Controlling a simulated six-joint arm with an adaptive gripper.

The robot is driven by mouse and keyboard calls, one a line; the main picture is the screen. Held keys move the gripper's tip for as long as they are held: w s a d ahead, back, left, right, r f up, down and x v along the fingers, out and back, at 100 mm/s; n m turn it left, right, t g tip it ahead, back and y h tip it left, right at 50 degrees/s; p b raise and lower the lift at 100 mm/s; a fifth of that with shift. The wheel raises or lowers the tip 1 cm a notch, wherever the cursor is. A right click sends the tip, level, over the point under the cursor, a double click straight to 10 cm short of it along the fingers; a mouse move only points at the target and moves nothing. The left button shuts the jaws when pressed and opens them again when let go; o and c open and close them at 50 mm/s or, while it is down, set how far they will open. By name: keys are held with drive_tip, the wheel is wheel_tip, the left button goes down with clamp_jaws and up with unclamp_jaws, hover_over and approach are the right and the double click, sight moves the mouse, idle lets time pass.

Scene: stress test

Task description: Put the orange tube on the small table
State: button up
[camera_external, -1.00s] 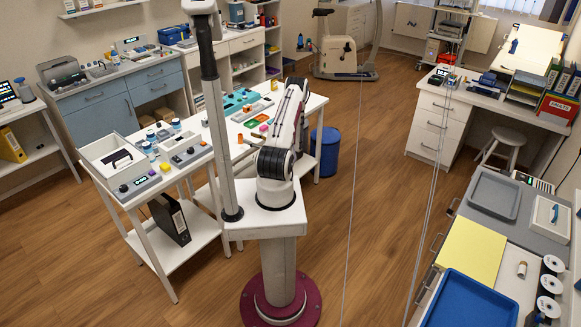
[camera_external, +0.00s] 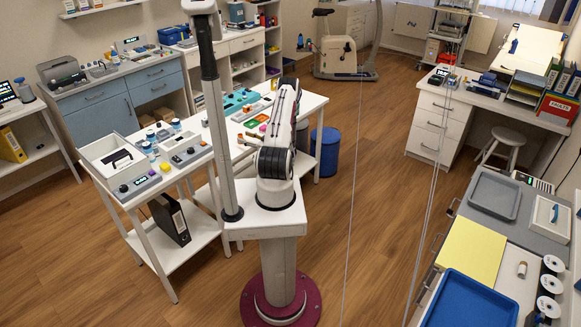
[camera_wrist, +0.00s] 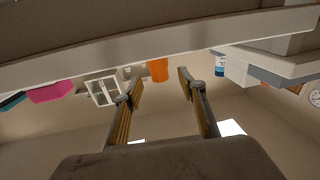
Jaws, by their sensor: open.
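The wrist view is upside down. An orange cylindrical thing (camera_wrist: 158,70), probably the orange tube, stands on a surface beyond my fingertips and shows between them. My gripper (camera_wrist: 158,92) is open, with its two fingers apart and nothing held. In the external view, my arm hides the gripper. An orange spot (camera_external: 249,123) lies on the white table (camera_external: 305,107) left of my arm; I cannot tell whether it is the tube. I cannot tell which surface is the small table.
In the wrist view, a pink thing (camera_wrist: 50,92) is at left and a bottle with a blue label (camera_wrist: 220,63) at right. The external view shows several bottles and devices on the left bench, and a blue bin (camera_external: 327,151) beside the white table.

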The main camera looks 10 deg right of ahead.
drive_tip(key=shift+x, duration=1.3)
drive_tip(key=c, duration=1.1)
drive_tip(key=shift+r, duration=0.15)
drive_tip(key=shift+r, duration=4.8)
